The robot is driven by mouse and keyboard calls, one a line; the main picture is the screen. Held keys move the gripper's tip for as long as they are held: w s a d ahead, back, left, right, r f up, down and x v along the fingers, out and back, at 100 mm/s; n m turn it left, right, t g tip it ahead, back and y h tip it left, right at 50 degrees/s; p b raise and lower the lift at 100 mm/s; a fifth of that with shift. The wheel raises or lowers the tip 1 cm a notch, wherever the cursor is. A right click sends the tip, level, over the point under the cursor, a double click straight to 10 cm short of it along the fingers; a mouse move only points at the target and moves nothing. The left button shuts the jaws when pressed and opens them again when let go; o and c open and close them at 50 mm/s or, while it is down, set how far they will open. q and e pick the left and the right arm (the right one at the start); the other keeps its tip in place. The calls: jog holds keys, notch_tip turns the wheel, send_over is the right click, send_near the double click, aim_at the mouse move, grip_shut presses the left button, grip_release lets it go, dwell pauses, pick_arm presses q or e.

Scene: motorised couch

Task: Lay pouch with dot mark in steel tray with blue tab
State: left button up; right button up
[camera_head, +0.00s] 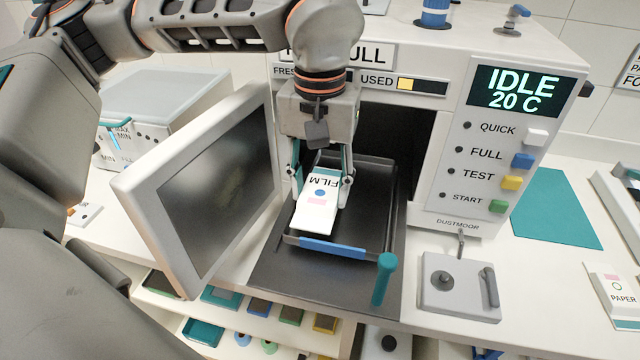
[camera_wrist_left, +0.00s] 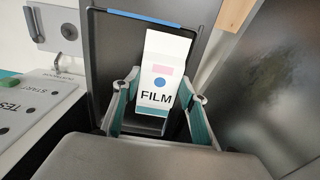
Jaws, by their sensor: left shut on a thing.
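The pouch (camera_head: 316,205) is white, marked FILM, with a blue dot and a pink patch. It also shows upright between the fingers in the left wrist view (camera_wrist_left: 165,68). My left gripper (camera_head: 322,185) is shut on it, coming down from above. The pouch is over the dark steel tray (camera_head: 375,215), which has a blue tab (camera_head: 333,248) on its front edge. I cannot tell whether the pouch touches the tray floor. The tray sits on the lowered shelf at the machine's open chamber. My right gripper is not in view.
The machine's door (camera_head: 205,185) stands open at left, close to my left arm. A teal handle (camera_head: 384,280) sticks up at the shelf's front right. A grey latch block (camera_head: 458,287) is to the right.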

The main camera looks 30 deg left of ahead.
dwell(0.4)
pick_arm(q)
jog(key=o, duration=1.1)
jog(key=shift+r, duration=0.15)
notch_tip(320, 180, up, 12)
jog(key=shift+f, duration=0.1)
dwell(0.3)
